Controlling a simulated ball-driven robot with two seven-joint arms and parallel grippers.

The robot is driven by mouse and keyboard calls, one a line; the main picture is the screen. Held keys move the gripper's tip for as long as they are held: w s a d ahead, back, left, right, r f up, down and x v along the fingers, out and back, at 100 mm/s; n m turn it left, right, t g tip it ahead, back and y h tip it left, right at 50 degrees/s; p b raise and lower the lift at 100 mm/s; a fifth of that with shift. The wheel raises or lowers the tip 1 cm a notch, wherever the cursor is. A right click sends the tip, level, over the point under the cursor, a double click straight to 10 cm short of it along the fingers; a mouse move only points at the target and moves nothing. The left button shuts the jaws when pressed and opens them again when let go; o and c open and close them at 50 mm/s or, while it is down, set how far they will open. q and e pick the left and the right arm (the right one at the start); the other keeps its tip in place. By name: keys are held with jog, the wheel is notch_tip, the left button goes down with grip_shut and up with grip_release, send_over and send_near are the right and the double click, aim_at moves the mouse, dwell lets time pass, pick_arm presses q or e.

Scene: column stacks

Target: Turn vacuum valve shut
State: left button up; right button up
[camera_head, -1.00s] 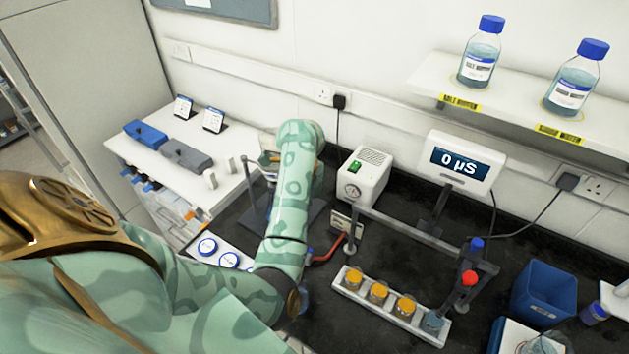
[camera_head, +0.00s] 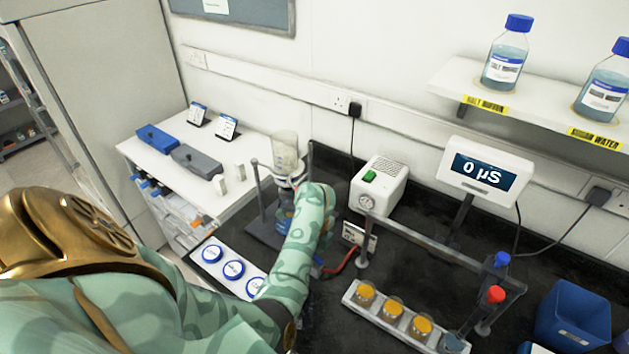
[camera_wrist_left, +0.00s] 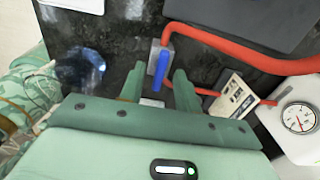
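The vacuum valve is a small grey body (camera_wrist_left: 154,52) with a straight blue lever (camera_wrist_left: 161,68), seen in the left wrist view. A red hose (camera_wrist_left: 235,58) joins it, and part of it shows in the head view (camera_head: 343,265). My left gripper (camera_wrist_left: 158,82) is open. Its two green fingers lie on either side of the lever's near end, with gaps, and it is empty. My right gripper is in neither current view.
A white pump (camera_head: 382,190) with a gauge stands right of my left wrist. A glass filter funnel (camera_head: 286,150) on a stand rises just behind it. A small label card (camera_wrist_left: 230,95) stands beside the valve.

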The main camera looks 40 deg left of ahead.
pick_arm(q)
grip_shut()
dwell(0.3)
jog(key=m+p, duration=0.1)
jog(key=m, duration=0.5)
jog(key=shift+m, duration=0.3)
jog(key=m+p, duration=0.1)
jog(key=m, duration=0.5)
jog(key=shift+p, duration=0.3)
jog(key=m+p, duration=0.1)
jog(key=m, duration=0.4)
jog(key=shift+m, duration=0.3)
